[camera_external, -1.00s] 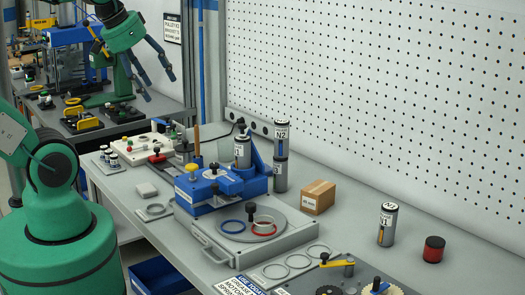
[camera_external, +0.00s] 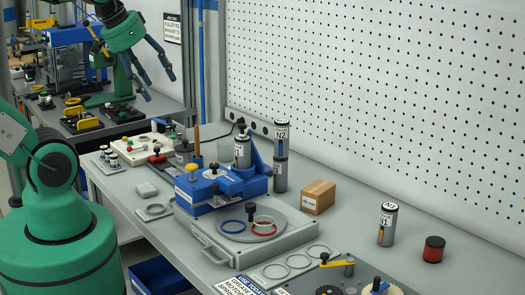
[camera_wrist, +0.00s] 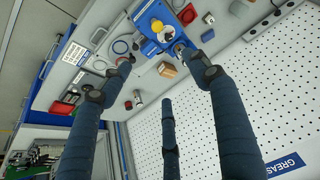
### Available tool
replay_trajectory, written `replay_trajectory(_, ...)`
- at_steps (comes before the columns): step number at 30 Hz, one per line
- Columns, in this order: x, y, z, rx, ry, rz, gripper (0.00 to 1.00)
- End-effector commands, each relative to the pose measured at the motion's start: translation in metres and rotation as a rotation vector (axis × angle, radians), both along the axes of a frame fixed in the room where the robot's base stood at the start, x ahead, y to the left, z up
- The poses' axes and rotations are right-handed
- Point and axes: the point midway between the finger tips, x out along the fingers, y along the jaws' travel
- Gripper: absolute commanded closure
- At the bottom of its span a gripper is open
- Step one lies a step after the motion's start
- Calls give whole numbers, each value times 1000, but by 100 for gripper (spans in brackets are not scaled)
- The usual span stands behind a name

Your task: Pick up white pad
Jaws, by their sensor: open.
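The white pad (camera_external: 146,190) is a small pale rounded block lying on the bench near its front edge, left of the blue fixture in the external view. A small pale piece (camera_wrist: 208,18) near the top of the wrist view looks like the same pad. My gripper (camera_external: 158,82) hangs at the upper left of the external view, well above the benches and far from the pad. Its dark blue fingers are spread wide, with nothing between them. The fingers of my gripper (camera_wrist: 158,76) also show apart and empty in the wrist view.
Near the pad are a flat plate with a ring (camera_external: 154,211), a blue fixture (camera_external: 220,190) and a white board (camera_external: 128,150) with small parts. A cardboard box (camera_external: 318,197), cylinders and a red can (camera_external: 434,249) stand further right. A pegboard wall (camera_external: 380,100) backs the bench.

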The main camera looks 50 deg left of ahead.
Motion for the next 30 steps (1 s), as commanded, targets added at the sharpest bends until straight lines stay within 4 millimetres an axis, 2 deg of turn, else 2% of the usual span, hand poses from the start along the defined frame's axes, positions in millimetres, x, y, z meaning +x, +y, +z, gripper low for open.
replay_trajectory(12, 0, 0, 0, 0, 0, 0, 39)
replay_trajectory(14, 0, 0, 0, 0, 0, 0, 29)
replay_trajectory(15, 0, 0, 0, 0, 0, 0, 21)
replay_trajectory(16, 0, 0, 0, 0, 0, 0, 20)
replay_trajectory(25, 1, 0, 0, 1, 1, 0, 20)
replay_trajectory(30, 8, 7, -4, 11, 18, 3, 20)
